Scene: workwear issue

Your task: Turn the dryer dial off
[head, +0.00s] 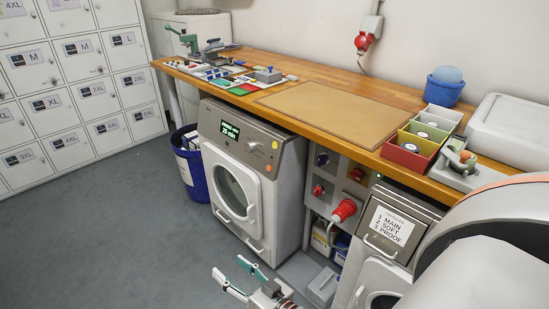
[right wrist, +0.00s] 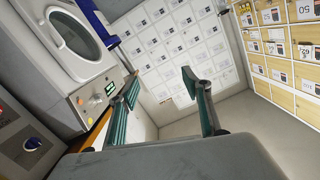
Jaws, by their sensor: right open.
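The dryer (head: 205,135) is a white front-loader under the bench with a grey top panel. Its lit green display (head: 230,130) shows a minutes reading. A small pale dial (head: 251,146) sits on the panel right of the display; its pointer is too small to read. The round door (head: 231,191) is closed. My right gripper (head: 236,272) is open and empty, low in front of the dryer and apart from it. In the right wrist view the open fingers (right wrist: 160,84) show, with the dryer (right wrist: 62,48) and its display (right wrist: 110,88) at the left. My left gripper is not in view.
A wooden bench (head: 400,95) runs above the dryer. A grey socket panel (head: 324,178) with a red plug (head: 344,210) and a second machine (head: 386,226) stand to the right. A blue bin (head: 187,165) stands left of the dryer. The left floor is clear.

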